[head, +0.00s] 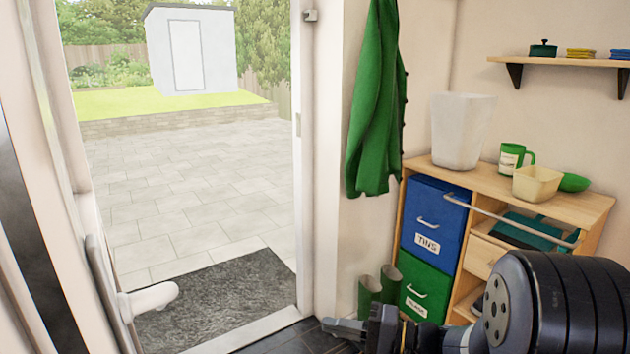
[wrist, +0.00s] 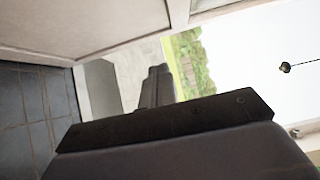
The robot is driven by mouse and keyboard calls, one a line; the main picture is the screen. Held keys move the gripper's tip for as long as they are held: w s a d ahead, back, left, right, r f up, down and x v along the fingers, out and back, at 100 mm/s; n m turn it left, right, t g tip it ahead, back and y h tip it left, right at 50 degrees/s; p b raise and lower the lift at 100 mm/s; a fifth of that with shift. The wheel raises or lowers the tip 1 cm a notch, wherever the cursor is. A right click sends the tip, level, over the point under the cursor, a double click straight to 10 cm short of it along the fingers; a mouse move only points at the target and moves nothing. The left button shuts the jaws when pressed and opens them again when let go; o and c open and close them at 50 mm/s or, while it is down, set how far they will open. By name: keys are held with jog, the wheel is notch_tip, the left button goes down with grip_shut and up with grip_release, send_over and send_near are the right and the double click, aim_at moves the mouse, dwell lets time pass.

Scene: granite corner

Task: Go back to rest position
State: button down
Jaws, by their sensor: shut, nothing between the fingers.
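My gripper (head: 345,326) is low in the head view, in front of the doorway's right post, with my arm reaching in from the lower right. Its fingers are shut and hold nothing. In the wrist view the shut fingers (wrist: 157,88) point toward the doorway opening, with paving and greenery beyond them. No object touches the fingertips in either view.
The open door's white handle (head: 150,299) is at lower left. A dark mat (head: 215,300) lies at the threshold. Green boots (head: 380,284) stand beside the wooden cabinet (head: 560,203) with blue and green bins. A green coat (head: 378,110) hangs above. The doorway is clear.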

jog(key=shift+w+d, duration=0.5)
jog(key=shift+w, duration=0.35)
jog(key=shift+w+d, duration=0.5)
jog(key=shift+w, duration=0.3)
